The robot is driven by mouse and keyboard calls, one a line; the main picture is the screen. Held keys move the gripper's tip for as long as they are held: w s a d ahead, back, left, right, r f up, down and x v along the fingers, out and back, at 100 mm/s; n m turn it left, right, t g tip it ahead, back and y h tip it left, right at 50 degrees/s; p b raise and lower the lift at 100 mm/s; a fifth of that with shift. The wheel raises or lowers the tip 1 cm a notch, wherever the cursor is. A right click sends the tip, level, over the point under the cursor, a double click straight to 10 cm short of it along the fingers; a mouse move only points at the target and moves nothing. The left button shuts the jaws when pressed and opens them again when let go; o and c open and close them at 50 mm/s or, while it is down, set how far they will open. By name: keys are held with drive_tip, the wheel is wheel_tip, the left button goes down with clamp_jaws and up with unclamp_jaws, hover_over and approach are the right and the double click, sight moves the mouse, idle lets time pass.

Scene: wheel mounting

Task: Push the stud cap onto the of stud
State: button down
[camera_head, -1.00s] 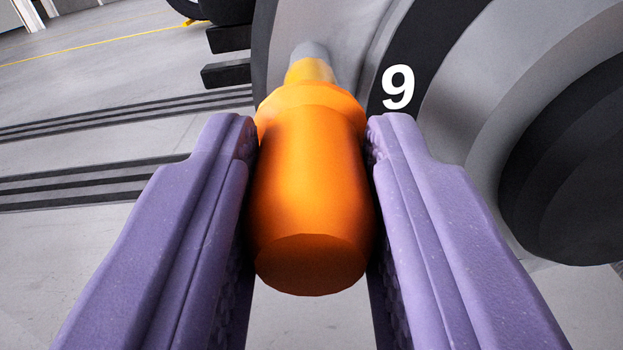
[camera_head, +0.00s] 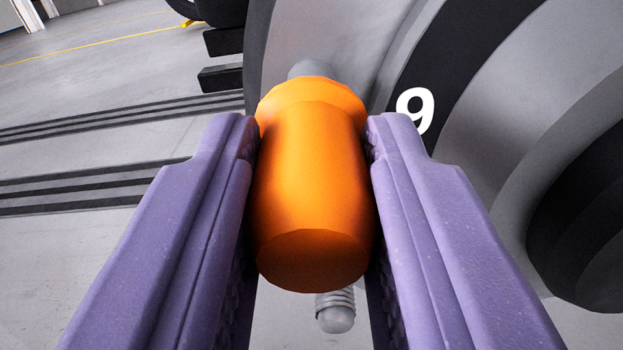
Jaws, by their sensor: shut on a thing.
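The orange stud cap (camera_head: 312,190) is held between the two purple fingers of my gripper (camera_head: 310,122), with its blunt round end toward the camera. A grey rounded stud part (camera_head: 310,69) shows just past the cap's far rim, against the grey wheel hub (camera_head: 350,35). The cap hides most of this part, and I cannot tell whether the cap sits around it or in front of it. Another grey stud (camera_head: 335,312), with a threaded side and rounded end, shows bare below the cap between the fingers.
A black ring with a white number 9 (camera_head: 415,110) curves past the right finger. A dark round hub part (camera_head: 580,235) is at the right edge. Dark bars (camera_head: 222,76) stick out at upper left. Grey floor with dark rails (camera_head: 90,185) lies open on the left.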

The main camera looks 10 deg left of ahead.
drive_tip(key=shift+w, duration=1.25)
drive_tip(key=c, duration=0.8)
unclamp_jaws()
drive_tip(key=shift+o, duration=0.2)
drive_tip(key=s+p, duration=0.3)
drive_tip(key=s, duration=0.5)
drive_tip(key=shift+p, duration=0.3)
drive_tip(key=shift+f, duration=0.1)
